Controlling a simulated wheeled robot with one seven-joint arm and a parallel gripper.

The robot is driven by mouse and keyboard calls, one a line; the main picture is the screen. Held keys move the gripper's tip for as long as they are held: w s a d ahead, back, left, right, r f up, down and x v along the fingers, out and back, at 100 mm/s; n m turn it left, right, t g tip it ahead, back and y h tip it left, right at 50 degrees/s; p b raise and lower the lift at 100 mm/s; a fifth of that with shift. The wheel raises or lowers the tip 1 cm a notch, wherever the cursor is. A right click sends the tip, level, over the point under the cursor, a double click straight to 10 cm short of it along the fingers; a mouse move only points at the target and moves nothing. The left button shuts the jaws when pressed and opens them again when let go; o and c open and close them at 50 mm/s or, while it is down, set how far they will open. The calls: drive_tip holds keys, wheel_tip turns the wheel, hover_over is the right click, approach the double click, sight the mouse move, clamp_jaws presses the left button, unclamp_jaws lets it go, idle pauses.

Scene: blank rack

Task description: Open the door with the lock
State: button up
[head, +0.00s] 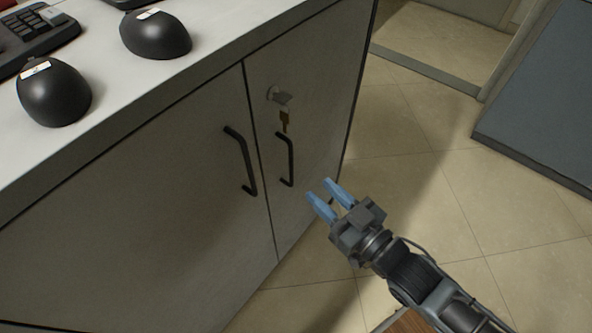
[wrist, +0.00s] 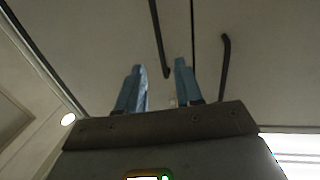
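The cabinet (head: 140,210) has two grey doors side by side, both closed. The narrower right door (head: 318,110) has a round lock (head: 279,96) near its top with a key (head: 285,120) hanging at it. A black bar handle (head: 286,160) sits below the key. The left door's black handle (head: 241,160) is just across the seam. My gripper (head: 326,191) is open and empty, to the right of and a little below the right door's handle, apart from it. In the wrist view, the blue fingers (wrist: 158,75) are spread, with two dark handles ahead. The lock is not clear there.
Black mice (head: 155,34) and a keyboard (head: 38,35) lie on the white cabinet top (head: 105,85). Tiled floor (head: 430,150) is clear to the right. A blue-grey block (head: 545,95) stands at the far right.

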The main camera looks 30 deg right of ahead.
sight(292, 166)
drive_tip(key=w, duration=0.6)
drive_tip(key=w+a, duration=0.1)
drive_tip(key=w, duration=0.2)
drive_tip(key=shift+f, duration=0.1)
drive_tip(key=shift+s, duration=0.1)
drive_tip(key=shift+c, duration=0.2)
clamp_jaws()
idle(1.1)
